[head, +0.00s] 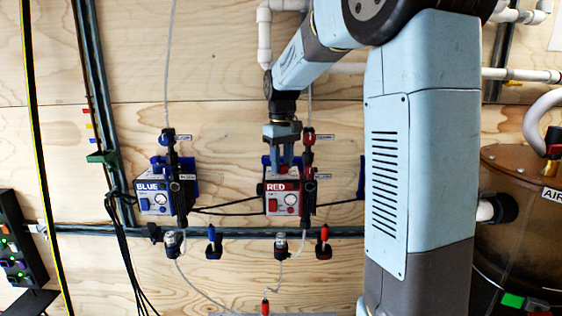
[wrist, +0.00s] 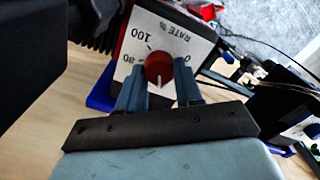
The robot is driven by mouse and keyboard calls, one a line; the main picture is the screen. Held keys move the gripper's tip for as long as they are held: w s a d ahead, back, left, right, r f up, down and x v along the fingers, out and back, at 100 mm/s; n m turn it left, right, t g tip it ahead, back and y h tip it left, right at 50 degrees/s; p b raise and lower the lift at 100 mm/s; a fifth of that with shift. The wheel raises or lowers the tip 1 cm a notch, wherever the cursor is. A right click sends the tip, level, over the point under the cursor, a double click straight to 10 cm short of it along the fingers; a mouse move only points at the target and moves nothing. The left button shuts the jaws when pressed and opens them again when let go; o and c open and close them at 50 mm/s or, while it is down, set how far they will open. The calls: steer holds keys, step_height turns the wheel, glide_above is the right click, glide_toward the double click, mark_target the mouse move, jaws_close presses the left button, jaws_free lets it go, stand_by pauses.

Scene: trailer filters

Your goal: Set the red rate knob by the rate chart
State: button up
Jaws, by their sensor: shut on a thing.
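The red pump (head: 279,204), labelled RED, is mounted on the plywood wall in the head view. My gripper (head: 283,160) reaches down to its top from above. In the wrist view the red rate knob (wrist: 158,68) sits on a white dial plate (wrist: 150,35) marked "RATE %", with 100, 80 and 0 readable; other marks are hidden by the fingers. My gripper (wrist: 159,88) has one finger on each side of the knob and is shut on it. A pale pointer line on the knob points toward the bottom of the wrist view. No readable rate chart shows.
The blue pump (head: 154,201), labelled BLUE, is on the wall to the left. Tubes and black cables run around both pumps. A dark rail (head: 345,233) crosses below them. A brown tank (head: 515,220) stands at the right.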

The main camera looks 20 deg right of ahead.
steer(key=shift+m, duration=0.3)
steer(key=m, duration=0.9)
steer(key=shift+m, duration=0.4)
steer(key=m, duration=0.5)
steer(key=shift+a+r+m, duration=0.1)
steer(key=shift+r+m, duration=0.05)
steer(key=shift+m, duration=1.95)
steer(key=shift+w, duration=0.1)
steer(key=o, duration=1)
steer(key=shift+o, duration=0.2)
